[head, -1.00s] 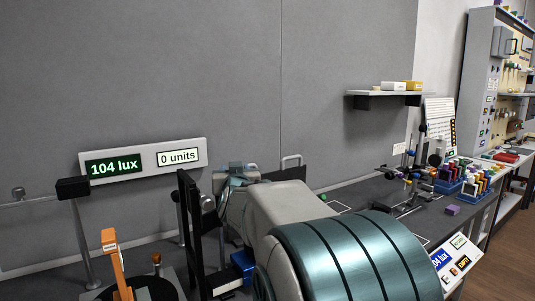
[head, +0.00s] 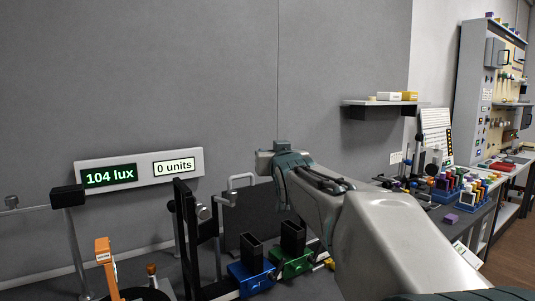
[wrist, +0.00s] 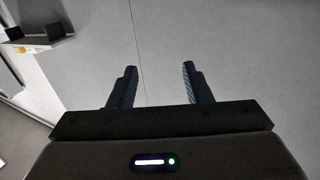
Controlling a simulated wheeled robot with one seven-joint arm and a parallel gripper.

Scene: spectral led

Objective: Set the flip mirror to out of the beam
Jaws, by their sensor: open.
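My gripper (wrist: 159,78) is open and empty in the wrist view, its two dark fingers apart against the bare grey wall. In the head view, my arm reaches up from the lower right and its end is raised over the bench's back part; the fingers cannot be made out there. An orange upright lever (head: 105,268) stands at the lower left, beside a small brown-topped knob (head: 151,269). A dark upright frame (head: 183,235) with a round silver part (head: 203,213) stands to their right. I cannot tell which of these is the flip mirror. My gripper touches none of them.
A wall display (head: 140,170) reads 104 lux and 0 units. A blue holder (head: 250,280) and a green holder (head: 292,264) carry black blocks on the bench. A wall shelf (head: 385,103) holds small boxes. Several colored pieces sit in racks (head: 460,190) at the right.

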